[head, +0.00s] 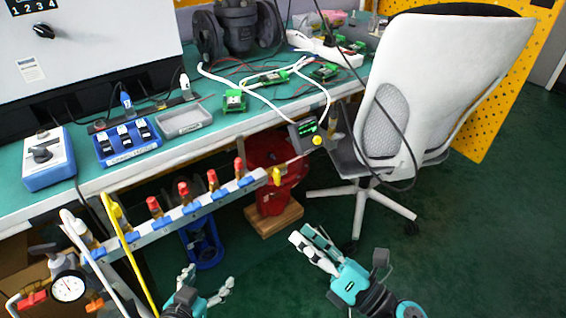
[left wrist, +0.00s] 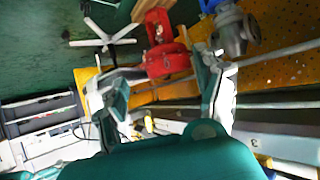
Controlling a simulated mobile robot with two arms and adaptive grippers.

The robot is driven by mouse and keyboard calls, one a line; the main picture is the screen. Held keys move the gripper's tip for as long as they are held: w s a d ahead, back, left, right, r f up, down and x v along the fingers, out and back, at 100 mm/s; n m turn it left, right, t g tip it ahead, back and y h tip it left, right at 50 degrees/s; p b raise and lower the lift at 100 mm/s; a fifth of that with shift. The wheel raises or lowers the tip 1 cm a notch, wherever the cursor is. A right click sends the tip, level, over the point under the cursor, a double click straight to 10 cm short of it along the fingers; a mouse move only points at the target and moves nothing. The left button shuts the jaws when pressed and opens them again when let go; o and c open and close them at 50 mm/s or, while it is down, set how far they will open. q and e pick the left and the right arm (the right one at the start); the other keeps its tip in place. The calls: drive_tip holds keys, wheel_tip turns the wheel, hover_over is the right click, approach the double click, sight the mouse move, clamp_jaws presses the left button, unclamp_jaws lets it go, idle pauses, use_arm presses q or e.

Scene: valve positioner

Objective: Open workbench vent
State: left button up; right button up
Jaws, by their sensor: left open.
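A pale manifold rail (head: 199,203) runs along the workbench's front edge, with several red-capped brass fittings (head: 183,190) and blue clips on it. A small yellow piece (head: 277,176) sits at its right end. No readable label tells which part is the vent. My left gripper (head: 207,284) is below the rail, apart from it, open and empty. In the left wrist view its fingers (left wrist: 158,88) are spread, with a red valve body (left wrist: 166,60) in the background between them. My right gripper (head: 309,244) is over the floor, right of the rail; its fingers look close together, and their opening is unclear.
A white office chair (head: 440,85) stands at the right. The red valve body (head: 275,175) rests on a wooden block (head: 274,220) below the bench. A pressure gauge (head: 68,288) and hoses are at lower left.

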drive_tip(key=w+d+f+n+h+p, duration=0.1)
drive_tip(key=w+d+n+h+p, duration=0.1)
drive_tip(key=w+d+n+h, duration=0.15)
use_arm(q)
drive_tip(key=s+a+f+g+y+p, duration=0.1)
drive_tip(key=s+a+f+g, duration=0.1)
drive_tip(key=s+f+g, duration=0.35)
drive_tip(key=s+a+f+g+y+p, duration=0.1)
drive_tip(key=s+a+f+g, duration=0.15)
drive_tip(key=s, duration=0.55)
use_arm(e)
drive_tip(key=n+t+h+p, duration=0.1)
drive_tip(key=n+p, duration=0.1)
drive_tip(key=n, duration=0.2)
approach(279, 176)
drive_tip(key=x, duration=0.7)
drive_tip(key=shift+w+a+b, duration=0.2)
drive_tip(key=shift+b, duration=0.15)
use_arm(q)
drive_tip(key=shift+g, duration=0.5)
drive_tip(key=shift+s+x, duration=0.2)
drive_tip(key=shift+x, duration=1.05)
drive_tip(key=shift+s+x, duration=0.15)
drive_tip(key=shift+x, duration=1.15)
use_arm(e)
drive_tip(key=shift+w+a, duration=0.35)
drive_tip(key=shift+w, duration=0.15)
use_arm(q)
drive_tip(key=shift+f, duration=0.1)
